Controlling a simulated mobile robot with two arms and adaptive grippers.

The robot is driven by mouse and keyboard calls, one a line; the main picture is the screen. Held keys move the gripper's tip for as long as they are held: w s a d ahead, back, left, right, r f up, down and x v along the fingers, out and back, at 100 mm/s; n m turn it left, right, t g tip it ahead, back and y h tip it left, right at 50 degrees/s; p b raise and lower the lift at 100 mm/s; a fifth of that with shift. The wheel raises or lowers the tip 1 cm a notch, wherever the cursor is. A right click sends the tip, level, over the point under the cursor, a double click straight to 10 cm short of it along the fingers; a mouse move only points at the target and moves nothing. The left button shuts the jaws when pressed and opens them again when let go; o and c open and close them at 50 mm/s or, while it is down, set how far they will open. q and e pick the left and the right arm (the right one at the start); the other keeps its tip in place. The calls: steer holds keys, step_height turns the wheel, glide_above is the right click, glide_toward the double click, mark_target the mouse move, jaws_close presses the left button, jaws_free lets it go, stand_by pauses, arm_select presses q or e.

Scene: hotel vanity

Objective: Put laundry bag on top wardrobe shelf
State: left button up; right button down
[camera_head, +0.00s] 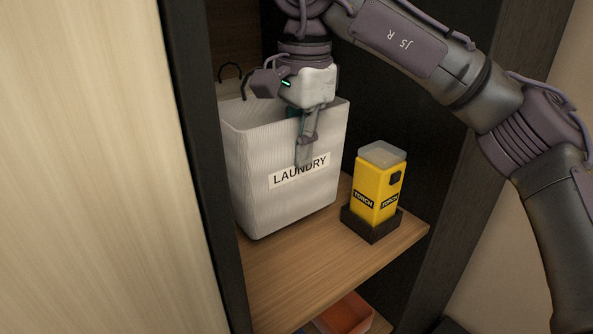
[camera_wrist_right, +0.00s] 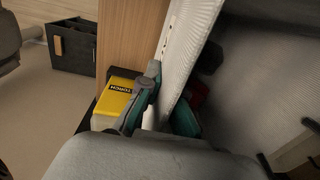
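The laundry bag (camera_head: 285,203) is a tall, pale grey, open-topped bag with a LAUNDRY label. It stands upright on a wooden wardrobe shelf (camera_head: 300,262). My right gripper (camera_head: 306,140) is at the bag's front rim, one finger outside above the label and the other inside. In the right wrist view, the bag's wall (camera_wrist_right: 189,48) runs between the fingers (camera_wrist_right: 166,104), which look closed on it. The inner fingertip is partly hidden by the wall. My left gripper is not in view.
A yellow torch (camera_head: 374,190) stands in a dark base right of the bag, close to the shelf's front edge. An orange container (camera_head: 345,314) sits on a lower level. Dark wardrobe panels flank the shelf; a pale door (camera_head: 95,170) is at left.

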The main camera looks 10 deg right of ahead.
mark_target(299, 179)
steer(key=shift+f, duration=1.9)
steer(key=shift+a+f, duration=0.1)
steer(key=c, duration=1.8)
jaws_free()
steer(key=shift+f, duration=0.1)
steer(key=o, duration=0.5)
steer(key=r, duration=0.8)
steer(key=r+p, duration=0.1)
steer(key=r, duration=0.3)
steer(key=shift+s+r, duration=0.2)
steer(key=shift+s, duration=0.05)
steer(key=shift+f, duration=0.1)
